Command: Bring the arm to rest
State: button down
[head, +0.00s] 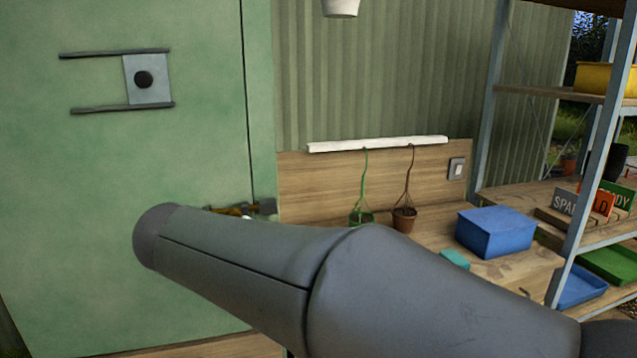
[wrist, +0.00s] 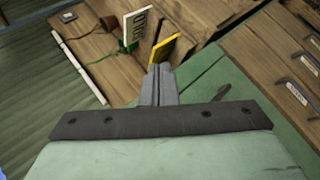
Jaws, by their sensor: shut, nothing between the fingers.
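My arm (head: 300,275) stretches across the front of the head view, its grey links covering the lower middle. My gripper (wrist: 159,72) shows in the wrist view with its two grey fingers together and empty. A yellow card (wrist: 164,48) shows just beyond the fingertips, and a white sign with dark lettering (wrist: 137,28) stands a little farther off. I cannot tell whether the fingertips touch the yellow card. In the head view I cannot make out the gripper clearly.
A green door (head: 190,150) with a sliding plate fills the left. Two hanging plant pots (head: 404,220), a blue box (head: 495,232) and a teal block (head: 454,259) are by the wooden bench. Shelves (head: 560,95) stand at right. Drawers (wrist: 285,50) show in the wrist view.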

jog(key=s+d+f+m+g, duration=0.2)
jog(key=s+d+f+g, duration=0.15)
jog(key=d+f, duration=0.65)
jog(key=s+d+f+m+g+y, duration=0.4)
jog(key=s+d+f+m, duration=0.3)
jog(key=s+d+f, duration=0.4)
jog(key=s+d+y, duration=0.1)
jog(key=s, duration=0.2)
jog(key=shift+s+d+g, duration=0.15)
jog(key=shift+s+g, duration=0.2)
